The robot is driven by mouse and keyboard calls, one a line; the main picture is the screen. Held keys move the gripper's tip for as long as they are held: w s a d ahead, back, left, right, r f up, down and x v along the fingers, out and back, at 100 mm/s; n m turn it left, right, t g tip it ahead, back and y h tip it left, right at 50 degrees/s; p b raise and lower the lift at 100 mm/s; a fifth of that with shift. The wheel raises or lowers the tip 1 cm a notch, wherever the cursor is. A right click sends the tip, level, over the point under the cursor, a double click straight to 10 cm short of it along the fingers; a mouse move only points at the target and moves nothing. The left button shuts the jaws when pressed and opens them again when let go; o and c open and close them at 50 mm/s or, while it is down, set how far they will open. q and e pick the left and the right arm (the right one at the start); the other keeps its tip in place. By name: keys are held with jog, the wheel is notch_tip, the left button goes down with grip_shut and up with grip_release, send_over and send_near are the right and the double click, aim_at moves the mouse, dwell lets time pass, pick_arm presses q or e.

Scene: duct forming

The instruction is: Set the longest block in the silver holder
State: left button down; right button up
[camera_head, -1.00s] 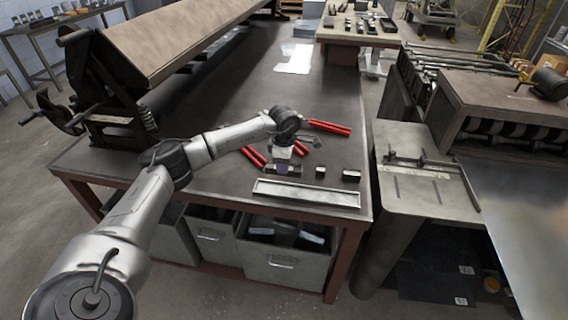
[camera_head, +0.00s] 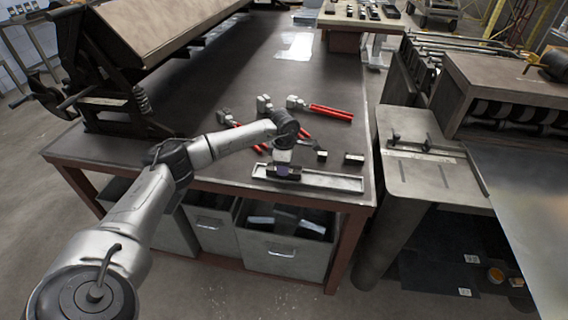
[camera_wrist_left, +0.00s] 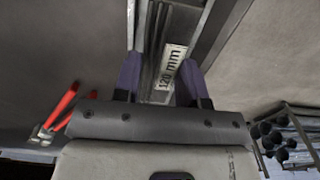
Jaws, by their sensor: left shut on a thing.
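My left gripper (camera_head: 283,170) is shut on a dark metal block at the left part of the silver holder (camera_head: 335,183), a long shallow tray near the table's front edge. In the left wrist view the block (camera_wrist_left: 156,50) with its white "120 mm" label lies between the purple fingers (camera_wrist_left: 158,84). It lines up roughly with the holder; I cannot tell whether it touches the holder's floor. Two shorter blocks stand on the table behind the holder: a small one (camera_head: 321,155) and another (camera_head: 354,159) to its right. My right gripper is not in view.
Red-handled tools (camera_head: 325,110) lie on the table (camera_head: 230,90) behind the blocks. A bending machine (camera_head: 150,50) stands at the back left. A separate bench (camera_head: 425,170) is to the right. Grey bins (camera_head: 285,255) sit under the table.

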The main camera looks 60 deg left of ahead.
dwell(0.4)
pick_arm(q)
jog(key=c, duration=0.8)
grip_release()
jog(key=shift+o, duration=1)
notch_tip(320, 180, up, 14)
jog(key=p, duration=0.2)
jog(key=shift+p, duration=0.4)
